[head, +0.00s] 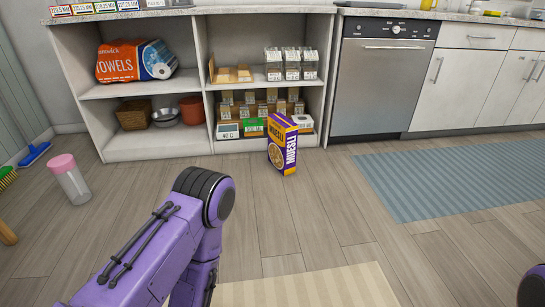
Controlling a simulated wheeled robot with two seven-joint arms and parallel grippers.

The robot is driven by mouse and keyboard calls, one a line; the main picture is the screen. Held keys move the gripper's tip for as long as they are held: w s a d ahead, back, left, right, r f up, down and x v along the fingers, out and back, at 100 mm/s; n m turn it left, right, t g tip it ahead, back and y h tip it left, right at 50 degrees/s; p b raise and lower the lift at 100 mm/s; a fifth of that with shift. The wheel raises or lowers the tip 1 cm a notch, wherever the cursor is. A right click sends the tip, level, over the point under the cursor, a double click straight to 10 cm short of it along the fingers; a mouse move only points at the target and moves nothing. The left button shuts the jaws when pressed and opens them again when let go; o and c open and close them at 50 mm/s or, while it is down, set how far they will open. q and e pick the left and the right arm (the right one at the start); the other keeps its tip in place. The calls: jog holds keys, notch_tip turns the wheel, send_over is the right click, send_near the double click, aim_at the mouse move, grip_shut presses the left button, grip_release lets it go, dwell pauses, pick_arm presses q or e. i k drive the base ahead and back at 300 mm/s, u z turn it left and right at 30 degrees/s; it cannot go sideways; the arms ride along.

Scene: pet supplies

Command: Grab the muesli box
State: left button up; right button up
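The muesli box (283,144) is purple and yellow with "MUESLI" on its side. It stands upright on the wooden floor in front of the open shelf unit, left of the dishwasher. My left arm comes up from the bottom of the head view, left of the box and nearer to me. Its gripper is out of view. Only a small part of my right arm shows at the bottom right corner, and its gripper is out of view too. Nothing is touching the box that I can see, apart from the floor.
The shelf unit (197,91) holds a towel pack (135,61), bowls and several small packages. A dishwasher (380,81) stands to the right. A clear container with a pink lid (68,178) stands at left. A blue striped rug (450,175) lies right; floor before the box is clear.

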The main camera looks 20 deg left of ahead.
aim_at(283, 132)
jog(key=z, duration=0.5)
jog(key=i, duration=0.6)
jog(key=z, duration=0.55)
jog(key=i, duration=1.95)
jog(key=u, duration=0.65)
